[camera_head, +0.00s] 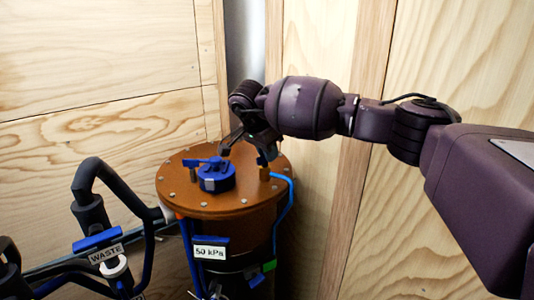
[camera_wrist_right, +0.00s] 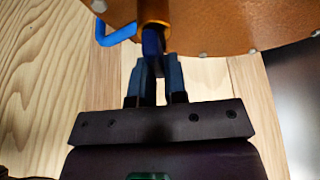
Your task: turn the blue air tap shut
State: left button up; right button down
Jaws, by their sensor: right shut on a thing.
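The blue air tap (camera_head: 262,161) stands on a brass fitting (camera_head: 264,174) at the right side of the brown round lid. In the right wrist view, its blue lever (camera_wrist_right: 152,42) runs down from the brass fitting (camera_wrist_right: 155,12) in between my fingers. My right gripper (camera_head: 249,143) reaches in from the upper right and partly hides the tap in the head view. In the wrist view, my right gripper (camera_wrist_right: 154,75) is shut on the lever, one finger on each side. The lever's exact angle is hard to tell. My left gripper is not in view.
The lid (camera_head: 240,204) is ringed with bolts and carries a blue knob (camera_head: 215,177) left of the tap. A blue tube (camera_head: 284,205) drops from the fitting. Wooden walls stand behind.

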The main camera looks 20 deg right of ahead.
jog(key=m, duration=0.2)
jog(key=m+g, duration=0.2)
jog(key=m, duration=0.1)
jog(key=shift+s+r+m, duration=0.1)
jog(key=shift+s+m, duration=0.15)
jog(key=shift+m, duration=0.05)
jog(key=shift+s+m+g+p, duration=0.15)
jog(key=shift+m+g+p, duration=0.5)
jog(key=shift+m, duration=1.15)
jog(key=shift+g, duration=0.25)
jog(key=c, duration=1.2)
grip_release()
jog(key=shift+o, duration=0.2)
jog(key=b+v, duration=0.1)
jog(key=v, duration=0.9)
jog(key=shift+r+b, duration=0.35)
jog(key=shift+a, duration=0.1)
